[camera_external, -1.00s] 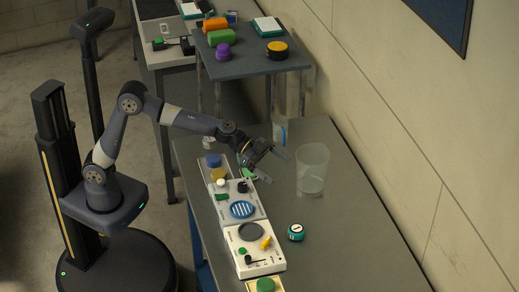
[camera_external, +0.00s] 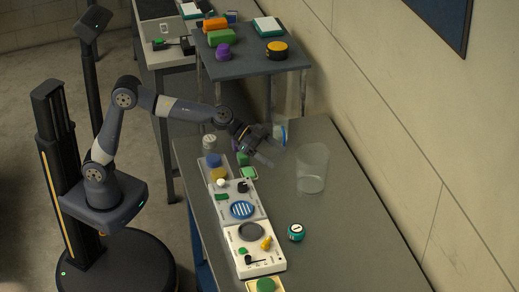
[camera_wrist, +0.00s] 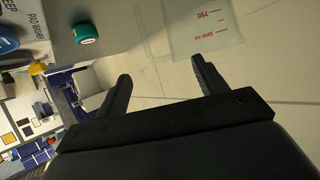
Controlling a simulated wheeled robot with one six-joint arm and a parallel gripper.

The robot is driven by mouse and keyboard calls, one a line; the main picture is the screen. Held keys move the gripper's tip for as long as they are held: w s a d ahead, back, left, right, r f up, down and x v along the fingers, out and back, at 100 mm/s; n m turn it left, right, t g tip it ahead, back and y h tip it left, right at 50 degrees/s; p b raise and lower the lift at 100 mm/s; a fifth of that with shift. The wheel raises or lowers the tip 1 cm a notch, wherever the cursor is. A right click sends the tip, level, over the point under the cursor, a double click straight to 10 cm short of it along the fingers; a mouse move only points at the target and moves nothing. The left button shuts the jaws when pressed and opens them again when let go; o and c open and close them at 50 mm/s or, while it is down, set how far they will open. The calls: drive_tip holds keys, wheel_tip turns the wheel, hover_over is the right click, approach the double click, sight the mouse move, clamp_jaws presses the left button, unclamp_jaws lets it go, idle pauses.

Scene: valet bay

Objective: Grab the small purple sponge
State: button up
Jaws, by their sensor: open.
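A small purple object (camera_external: 223,50) sits on the dark raised shelf (camera_external: 250,66) at the back, in front of a green block (camera_external: 221,37). My gripper (camera_external: 268,148) is in the air over the far part of the grey table, well below and to the right of the purple object in the picture. In the wrist view my gripper (camera_wrist: 160,72) has its two fingers wide apart with nothing between them. The purple object does not show there.
An orange block (camera_external: 215,24), a yellow-topped black round item (camera_external: 277,50) and a white-and-green pad (camera_external: 268,25) share the shelf. A clear beaker (camera_external: 312,168) stands right of my gripper. A panel with knobs (camera_external: 250,232) and a teal-lidded jar (camera_external: 296,232) are on the table.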

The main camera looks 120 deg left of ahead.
drive_tip(key=s+a+r+n+g+y+p, duration=0.15)
drive_tip(key=s+a+n+y+p, duration=0.25)
drive_tip(key=s+p, duration=0.75)
drive_tip(key=s+a+n+g+y+p, duration=0.3)
drive_tip(key=s+n+y+p, duration=0.15)
drive_tip(key=s, duration=1.35)
approach(233, 142)
drive_tip(key=shift+w+a+f+p, duration=0.2)
drive_tip(key=shift+w+a, duration=0.3)
drive_tip(key=shift+a, duration=0.15)
drive_tip(key=shift+w+a+f+p, duration=0.2)
drive_tip(key=shift+w+a, duration=0.3)
drive_tip(key=shift+a, duration=0.15)
drive_tip(key=shift+w+a+f+p, duration=0.25)
drive_tip(key=shift+w+a, duration=0.25)
drive_tip(key=shift+a, duration=0.15)
drive_tip(key=shift+d+f+p+x, duration=0.1)
drive_tip(key=shift+p+x, duration=0.25)
drive_tip(key=shift+x, duration=0.5)
drive_tip(key=shift+d+f+p+x, duration=0.1)
drive_tip(key=shift+p+x, duration=0.2)
drive_tip(key=shift+x, duration=0.55)
drive_tip(key=shift+d+f+p+x, duration=0.15)
drive_tip(key=shift+p+x, duration=0.2)
drive_tip(key=shift+x, duration=0.5)
drive_tip(key=c, duration=1)
